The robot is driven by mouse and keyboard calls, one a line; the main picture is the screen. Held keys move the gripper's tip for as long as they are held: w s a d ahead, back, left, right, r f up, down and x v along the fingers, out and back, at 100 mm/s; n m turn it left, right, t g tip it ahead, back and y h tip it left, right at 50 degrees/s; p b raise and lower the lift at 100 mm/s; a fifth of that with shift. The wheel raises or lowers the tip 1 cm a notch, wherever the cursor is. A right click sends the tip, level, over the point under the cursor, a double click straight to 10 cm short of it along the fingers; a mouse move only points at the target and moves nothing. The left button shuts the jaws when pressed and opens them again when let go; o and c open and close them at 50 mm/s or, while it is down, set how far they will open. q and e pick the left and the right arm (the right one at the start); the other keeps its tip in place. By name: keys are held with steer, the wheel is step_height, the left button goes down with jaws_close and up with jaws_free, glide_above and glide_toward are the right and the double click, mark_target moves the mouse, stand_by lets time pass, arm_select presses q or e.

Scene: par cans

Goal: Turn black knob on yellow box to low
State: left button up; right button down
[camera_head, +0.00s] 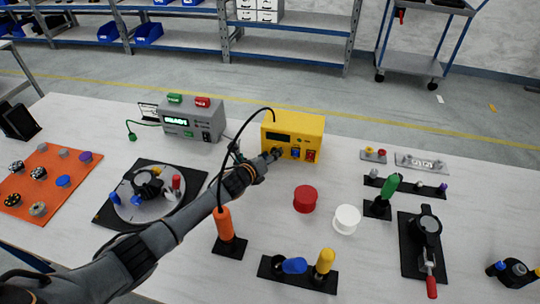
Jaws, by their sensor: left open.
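The yellow box (306,128) stands upright on the table at the upper middle of the head view. It has a dark display at its upper left and small red and blue parts low on its front. My left arm reaches in from the lower left, and my left gripper (273,155) is at the lower left of the box's front face. The black knob is not clearly seen; the gripper covers that part of the face. I cannot tell whether the fingers touch the knob. The knob's setting cannot be read. My right gripper is not in view.
A grey box (193,120) with a lit display stands left of the yellow box. A red cylinder (305,199) and a white cylinder (346,219) stand in front of it. An orange handle (223,222) stands upright beside my forearm. A black cable arches over my wrist.

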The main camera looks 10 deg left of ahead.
arm_select(q)
jaws_close()
steer(key=shift+f, duration=0.1)
steer(key=n+h+b, duration=0.1)
steer(key=b, duration=0.1)
steer(key=n+t+h+b, duration=0.1)
steer(key=n+b, duration=0.1)
steer(key=shift+a+f, duration=0.15)
steer(key=shift+f, duration=0.15)
steer(key=shift+n+t+h+b, duration=0.4)
steer(key=shift+n+b, duration=0.8)
steer(key=shift+b, duration=0.15)
steer(key=shift+r, duration=0.1)
jaws_free()
